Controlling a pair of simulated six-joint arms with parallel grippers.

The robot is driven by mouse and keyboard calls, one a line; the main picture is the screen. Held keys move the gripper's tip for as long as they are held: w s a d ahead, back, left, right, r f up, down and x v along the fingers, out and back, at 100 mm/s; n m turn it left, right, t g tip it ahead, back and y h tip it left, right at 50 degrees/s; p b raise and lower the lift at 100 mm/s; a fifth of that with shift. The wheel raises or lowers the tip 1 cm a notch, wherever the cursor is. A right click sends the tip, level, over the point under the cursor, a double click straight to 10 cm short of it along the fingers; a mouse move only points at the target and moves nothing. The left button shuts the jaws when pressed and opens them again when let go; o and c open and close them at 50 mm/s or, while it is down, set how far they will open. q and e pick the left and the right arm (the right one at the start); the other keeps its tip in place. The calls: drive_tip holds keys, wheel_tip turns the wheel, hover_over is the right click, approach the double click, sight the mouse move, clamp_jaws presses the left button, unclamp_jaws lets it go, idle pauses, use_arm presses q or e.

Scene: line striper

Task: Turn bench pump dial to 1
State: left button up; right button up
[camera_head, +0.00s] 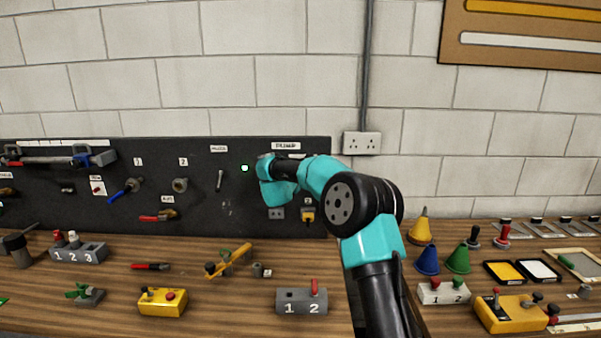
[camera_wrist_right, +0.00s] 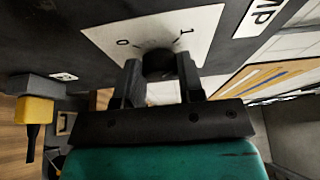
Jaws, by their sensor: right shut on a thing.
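The bench pump dial (camera_wrist_right: 158,62) is a dark round knob on a white plate (camera_wrist_right: 105,38) marked 0 and 1, on the dark wall panel. In the right wrist view the 0 is left of the knob and the 1 is right of it. My right gripper (camera_wrist_right: 158,74) is shut on the knob, one finger on each side. I cannot tell which mark the knob points to. In the head view my teal right arm (camera_head: 322,180) reaches the panel below a white label (camera_head: 286,146) and hides the dial. My left gripper is not in view.
A green light (camera_head: 244,168) is lit left of the arm. A yellow-black plug (camera_head: 308,214) is below it, and a metal lever (camera_head: 219,180) is to the left. The wooden bench (camera_head: 200,285) holds several switch boxes, including a grey one marked 1 and 2 (camera_head: 302,302).

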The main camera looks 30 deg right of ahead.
idle(0.4)
drive_tip(key=o, duration=0.9)
drive_tip(key=v, duration=1.7)
drive_tip(key=shift+s+a, duration=0.1)
drive_tip(key=shift+a, duration=0.05)
